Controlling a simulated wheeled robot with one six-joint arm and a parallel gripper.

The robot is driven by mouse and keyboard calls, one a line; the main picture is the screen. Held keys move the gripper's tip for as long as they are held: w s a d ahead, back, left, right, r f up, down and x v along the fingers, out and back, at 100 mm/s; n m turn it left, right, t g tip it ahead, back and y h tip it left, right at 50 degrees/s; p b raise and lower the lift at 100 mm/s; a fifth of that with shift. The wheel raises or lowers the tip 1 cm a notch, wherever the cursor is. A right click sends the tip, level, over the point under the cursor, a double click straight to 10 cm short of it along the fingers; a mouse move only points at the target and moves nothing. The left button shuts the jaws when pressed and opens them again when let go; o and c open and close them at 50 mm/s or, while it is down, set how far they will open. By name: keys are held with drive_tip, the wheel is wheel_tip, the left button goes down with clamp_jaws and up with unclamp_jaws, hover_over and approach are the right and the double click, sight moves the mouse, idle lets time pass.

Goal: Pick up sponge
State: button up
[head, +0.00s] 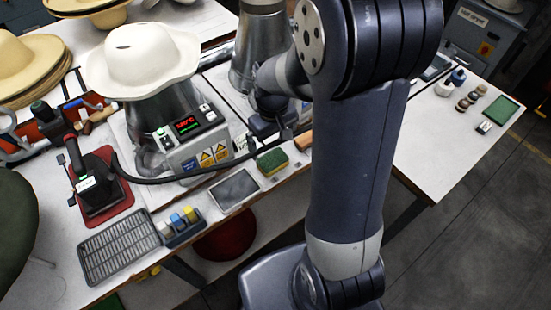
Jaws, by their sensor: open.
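The sponge (272,161), green on top with a yellow side, lies on the white bench near its front edge, just right of a grey flat tray. My gripper (284,137) hangs at the end of my arm just above and behind the sponge in the picture. It is open and apart from the sponge. The fingertips are small and dark and partly hard to make out. Most of the sponge's top is visible.
The hat press control box (197,140) stands left of the sponge, with a black cable crossing towards my gripper. The grey tray (235,190), bottle caddy (180,228) and wire rack (119,246) line the front edge. An orange-brown block (303,141) lies right.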

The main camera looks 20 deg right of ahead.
sight(273, 159)
drive_tip(key=shift+a+f+p, duration=0.1)
drive_tip(key=shift+f+p, duration=0.25)
drive_tip(key=shift+f, duration=4)
drive_tip(key=c, duration=1)
